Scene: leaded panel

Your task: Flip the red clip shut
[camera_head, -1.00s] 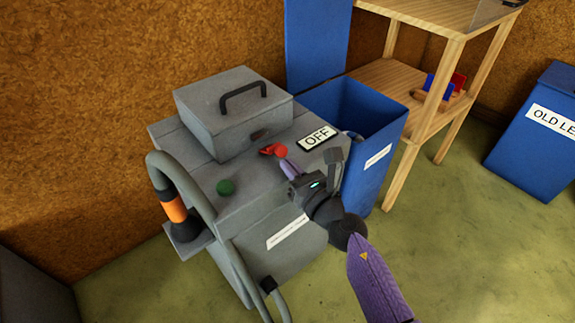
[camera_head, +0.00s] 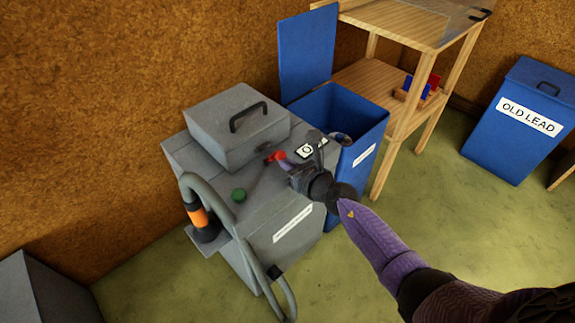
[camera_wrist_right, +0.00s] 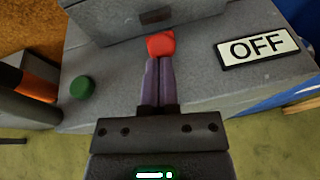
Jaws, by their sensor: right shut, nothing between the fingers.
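The red clip (camera_head: 275,156) is on the top of the grey machine (camera_head: 205,160), at the front of the grey lidded box. It also shows in the right wrist view (camera_wrist_right: 161,43), straight ahead of the fingertips. My right gripper (camera_head: 284,164) is shut, with its two purple fingers side by side and nothing between them. In the right wrist view the fingertips (camera_wrist_right: 158,60) are right at the clip's near side and seem to touch it. The fingers hide part of the clip's lower side, and I cannot tell how far it is turned. My left gripper is out of view.
A green button (camera_head: 239,195) and an OFF sign (camera_head: 305,151) flank the clip. The box lid (camera_head: 235,125) has a black handle. An open blue bin (camera_head: 345,115) stands right of the machine, with a wooden shelf (camera_head: 400,90) behind it. A hose (camera_head: 235,245) hangs in front.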

